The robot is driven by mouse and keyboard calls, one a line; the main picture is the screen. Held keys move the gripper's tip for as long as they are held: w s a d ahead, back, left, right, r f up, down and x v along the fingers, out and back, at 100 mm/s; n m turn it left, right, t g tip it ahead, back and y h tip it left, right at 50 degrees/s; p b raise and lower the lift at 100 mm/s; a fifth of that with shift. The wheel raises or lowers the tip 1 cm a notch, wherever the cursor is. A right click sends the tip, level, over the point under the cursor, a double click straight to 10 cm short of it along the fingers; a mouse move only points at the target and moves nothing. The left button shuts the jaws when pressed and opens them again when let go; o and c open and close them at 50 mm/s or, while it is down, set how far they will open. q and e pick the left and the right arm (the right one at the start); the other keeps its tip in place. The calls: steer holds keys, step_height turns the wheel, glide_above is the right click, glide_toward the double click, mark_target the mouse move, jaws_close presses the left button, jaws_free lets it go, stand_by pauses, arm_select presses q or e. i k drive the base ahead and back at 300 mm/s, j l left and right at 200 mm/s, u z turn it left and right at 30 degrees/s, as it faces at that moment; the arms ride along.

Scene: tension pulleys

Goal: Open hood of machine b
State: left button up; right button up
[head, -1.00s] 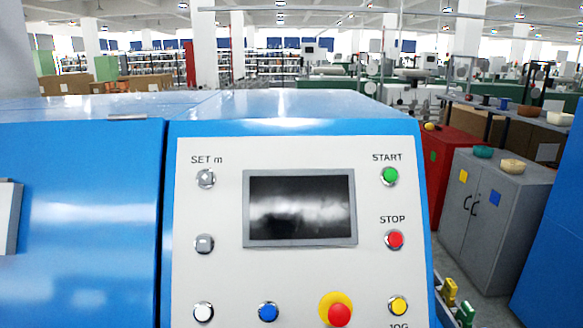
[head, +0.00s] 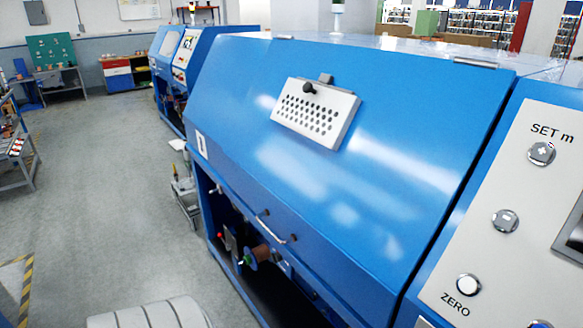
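A large blue machine fills the middle and right of the head view. Its sloping blue hood (head: 370,110) is down over the upper part of the machine. A small handle (head: 275,228) sits near the hood's lower edge. A white perforated plate (head: 314,112) with a black knob is on the hood's face. A small white label (head: 201,146) is at the hood's left end, but its mark is too small to read surely. Neither gripper is in view.
A control panel (head: 480,180) with buttons is at the right. Below the hood is an open bay with a brown spool (head: 258,255). Another blue machine (head: 182,60) stands behind at the left. A grey cart (head: 184,190) is beside the machine. The floor (head: 100,190) at left is largely clear.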

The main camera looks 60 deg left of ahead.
mark_target(363, 214)
steer(key=u, duration=1.9)
